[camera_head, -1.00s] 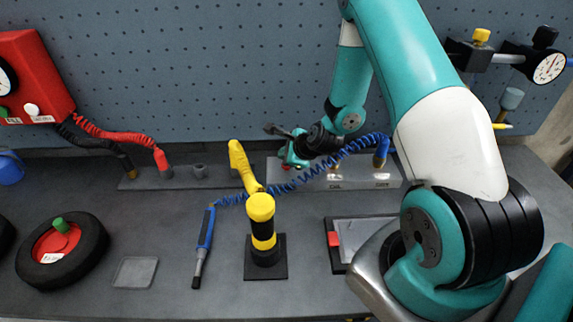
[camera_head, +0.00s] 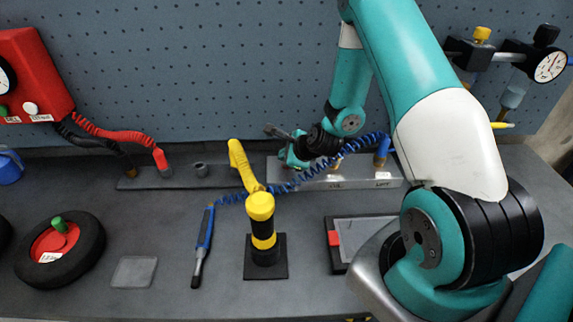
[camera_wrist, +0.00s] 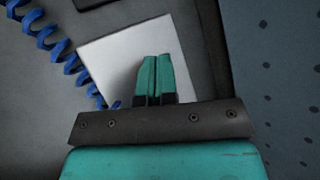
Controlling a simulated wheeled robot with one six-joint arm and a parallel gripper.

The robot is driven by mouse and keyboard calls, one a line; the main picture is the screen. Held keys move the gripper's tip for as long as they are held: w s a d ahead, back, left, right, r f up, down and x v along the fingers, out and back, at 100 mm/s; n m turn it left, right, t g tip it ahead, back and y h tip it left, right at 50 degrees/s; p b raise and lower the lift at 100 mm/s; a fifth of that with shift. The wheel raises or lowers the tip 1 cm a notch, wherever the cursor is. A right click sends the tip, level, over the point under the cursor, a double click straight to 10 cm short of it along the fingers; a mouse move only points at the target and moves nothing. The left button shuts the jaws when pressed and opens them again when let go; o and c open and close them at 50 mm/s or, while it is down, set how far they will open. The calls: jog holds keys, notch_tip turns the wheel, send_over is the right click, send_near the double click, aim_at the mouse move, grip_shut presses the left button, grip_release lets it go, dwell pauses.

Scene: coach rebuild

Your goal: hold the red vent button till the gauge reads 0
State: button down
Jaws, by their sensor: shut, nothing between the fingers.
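My gripper (camera_head: 290,160) is low at the left end of a pale metal block (camera_head: 352,177) at the back of the bench. In the wrist view its two teal fingertips (camera_wrist: 153,60) are shut together, with nothing between them, over the block's bare pale face (camera_wrist: 108,52). No red vent button can be made out in either view now; my gripper hides part of the block. A round white gauge (camera_head: 550,66) with a dark needle is at the upper right, too small to read. Another gauge (camera_head: 4,78) is cut off at the left edge.
A blue coiled hose (camera_head: 312,176) runs beside my gripper, and its coils show in the wrist view (camera_wrist: 72,64). A yellow-and-black post (camera_head: 262,225) stands in front. A blue tool (camera_head: 203,245) and a wheel (camera_head: 90,250) lie left. Pegboard (camera_head: 230,60) rises behind.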

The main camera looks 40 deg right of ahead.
jog(key=shift+f+b, duration=0.45)
jog(key=shift+f, duration=0.15)
dwell(0.6)
jog(key=shift+r, duration=0.15)
dwell(2.7)
jog(key=shift+r+p, duration=0.85)
jog(key=shift+p, duration=0.05)
jog(key=shift+r+p, duration=2.1)
jog(key=shift+r, duration=0.45)
